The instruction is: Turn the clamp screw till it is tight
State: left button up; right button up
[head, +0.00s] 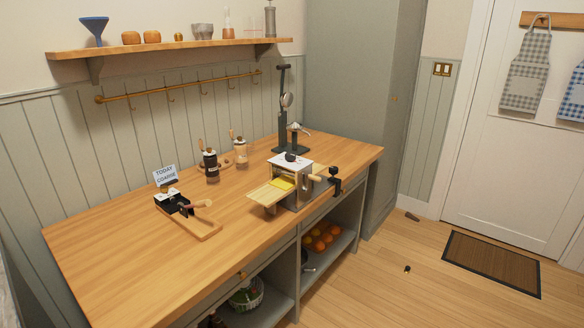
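A silver box-shaped machine (306,188) stands near the front edge of the wooden counter, with a wooden tray (268,193) and a yellow piece (282,184) on its left side. A light wooden handle (315,178) sticks out to its right. Just right of the handle, at the counter's front edge, is a small black clamp-like part (337,186) with a dark knob (334,170) above it. It is too small to tell which part is the screw or how tight it is. Neither of my grippers is in view.
On the counter (130,250) are a black upright press (283,118), two jar-like grinders (210,166) (240,153) and a wooden board (205,229) with a black holder. A shelf below holds oranges (318,240). The counter's left front is clear. A mat (490,262) lies on the floor.

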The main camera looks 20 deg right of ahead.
aim_at(333, 170)
jog(key=i+l+u, duration=0.25)
jog(key=l+u, duration=0.3)
jog(key=l, duration=0.2)
jog(key=i+l+u, duration=0.15)
jog(key=l, duration=0.25)
jog(key=l+u, duration=0.15)
jog(key=l, duration=1.15)
jog(key=i+l+u, duration=0.15)
jog(key=l, duration=0.75)
